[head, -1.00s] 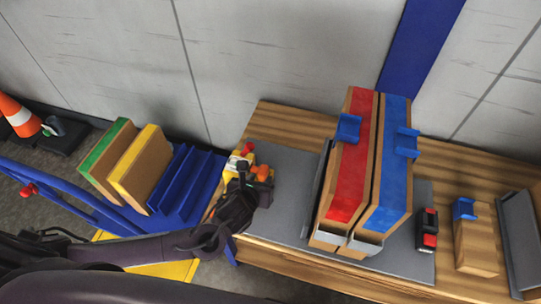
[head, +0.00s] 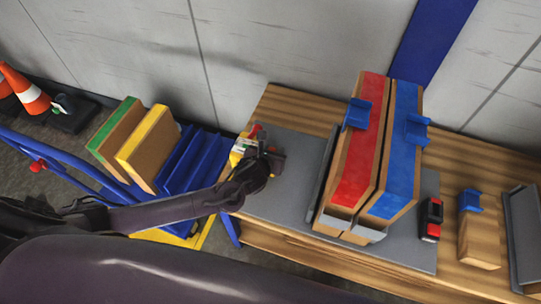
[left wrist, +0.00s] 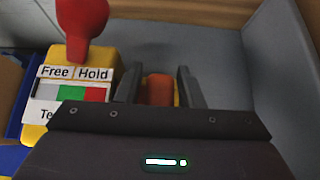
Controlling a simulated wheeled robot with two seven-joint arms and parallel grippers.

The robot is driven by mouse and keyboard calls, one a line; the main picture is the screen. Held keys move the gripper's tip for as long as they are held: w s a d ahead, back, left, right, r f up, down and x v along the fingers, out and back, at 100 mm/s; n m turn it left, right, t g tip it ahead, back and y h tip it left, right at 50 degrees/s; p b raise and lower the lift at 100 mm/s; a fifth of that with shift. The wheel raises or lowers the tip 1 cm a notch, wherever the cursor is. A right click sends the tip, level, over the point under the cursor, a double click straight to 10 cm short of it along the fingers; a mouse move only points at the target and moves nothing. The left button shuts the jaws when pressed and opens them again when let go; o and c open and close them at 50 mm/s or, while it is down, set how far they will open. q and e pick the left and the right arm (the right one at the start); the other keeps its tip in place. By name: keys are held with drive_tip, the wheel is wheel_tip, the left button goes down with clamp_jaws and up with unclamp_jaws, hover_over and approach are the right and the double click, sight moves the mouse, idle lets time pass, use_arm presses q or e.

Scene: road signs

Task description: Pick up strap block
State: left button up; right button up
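A small orange block (left wrist: 160,88) with yellow at its side stands between the two dark fingers of my left gripper (left wrist: 160,92) in the left wrist view. The fingers are apart, with narrow gaps beside the block. In the head view my left gripper (head: 268,158) is over the left end of the grey mat and mostly hides that block. A yellow device (left wrist: 75,68) with a red knob and a "Free / Hold" label stands just left of the fingers. A wooden block (head: 480,240) with a blue clip stands at the right of the table. My right gripper is not seen.
Tall boards with a red face (head: 361,150) and a blue face (head: 399,160) stand on the grey mat (head: 290,195). A red and black tool (head: 431,220) lies right of them. A blue rack (head: 195,160) with boards is at left; traffic cones stand farther left.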

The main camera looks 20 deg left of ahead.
sight(272, 148)
use_arm(q)
clamp_jaws()
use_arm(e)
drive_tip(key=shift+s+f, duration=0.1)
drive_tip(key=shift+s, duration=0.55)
use_arm(q)
drive_tip(key=shift+r, duration=0.1)
wheel_tip(272, 148, up, 20)
drive_tip(key=p, duration=0.1)
drive_tip(key=shift+p, duration=0.35)
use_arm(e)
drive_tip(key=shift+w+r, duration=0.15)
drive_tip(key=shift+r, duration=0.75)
use_arm(q)
drive_tip(key=c, duration=0.6)
unclamp_jaws()
drive_tip(key=shift+o, duration=0.2)
